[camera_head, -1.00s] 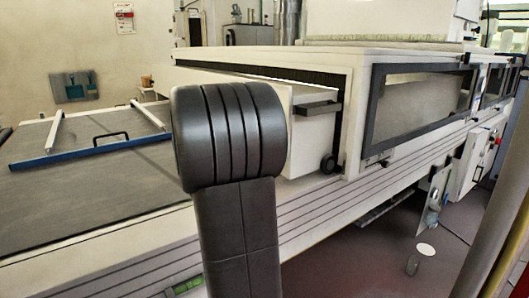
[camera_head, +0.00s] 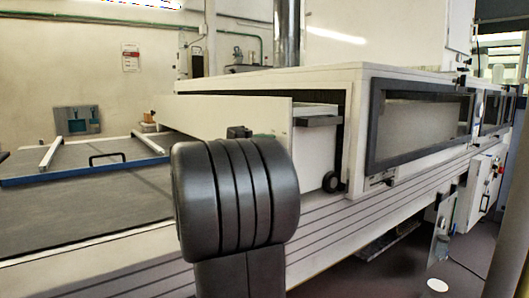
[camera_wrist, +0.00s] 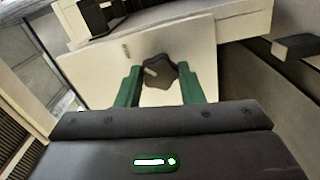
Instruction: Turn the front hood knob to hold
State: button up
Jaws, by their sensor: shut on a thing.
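The front hood knob (camera_wrist: 158,72) is dark, with a lobed outline and a pale pointer mark that points toward the left. It sits on a white panel (camera_wrist: 90,75) in the wrist view. My gripper (camera_wrist: 160,80) has its two green fingers on either side of the knob, shut on it. Any labels around the knob are too small to read.
The long white tunnel (camera_head: 350,75) with a dark-framed window (camera_head: 420,125) runs to the right. A grey conveyor bed (camera_head: 75,205) with a blue bar (camera_head: 80,172) lies at the left. A dark handle (camera_head: 318,121) and a black wheel (camera_head: 331,182) are right of my arm.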

jog(key=shift+f, duration=0.1)
jog(key=o, duration=1)
jog(key=shift+s+a, duration=0.1)
jog(key=shift+a, duration=0.05)
jog(key=p+v, duration=0.2)
jog(key=v, duration=1.1)
jog(key=shift+s+a, duration=0.2)
jog(key=shift+a, duration=0.05)
jog(key=shift+w+d, duration=0.1)
jog(key=b+x, duration=0.2)
jog(key=x, duration=1.1)
jog(key=shift+w+d, duration=0.2)
jog(key=shift+d, duration=0.1)
jog(key=shift+s+a, duration=0.1)
jog(key=shift+a, duration=0.05)
